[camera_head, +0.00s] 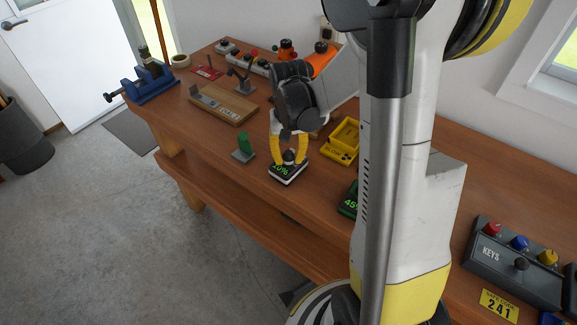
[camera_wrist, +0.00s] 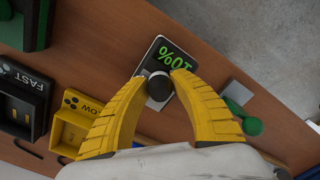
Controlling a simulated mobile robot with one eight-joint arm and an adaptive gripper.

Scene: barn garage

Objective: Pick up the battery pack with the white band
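A dark battery pack (camera_head: 288,171) with a green "10%" readout and a pale edge sits at the front of the wooden bench. In the wrist view this pack (camera_wrist: 170,57) shows a light band along its side and a round black knob on top. My gripper (camera_head: 289,157) points down over it, its yellow fingers curved in on both sides of the knob. In the wrist view my gripper (camera_wrist: 159,82) appears shut on that knob. Whether the pack's underside touches the bench cannot be told. Another pack (camera_head: 347,203), reading "45", is partly hidden behind my arm.
A yellow "SLOW" charger (camera_head: 343,142) stands right of the pack, and a black "FAST" charger (camera_wrist: 22,95) shows in the wrist view. A green cylinder on a grey base (camera_head: 244,146) stands close left. A "KEYS" box (camera_head: 512,252) lies far right.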

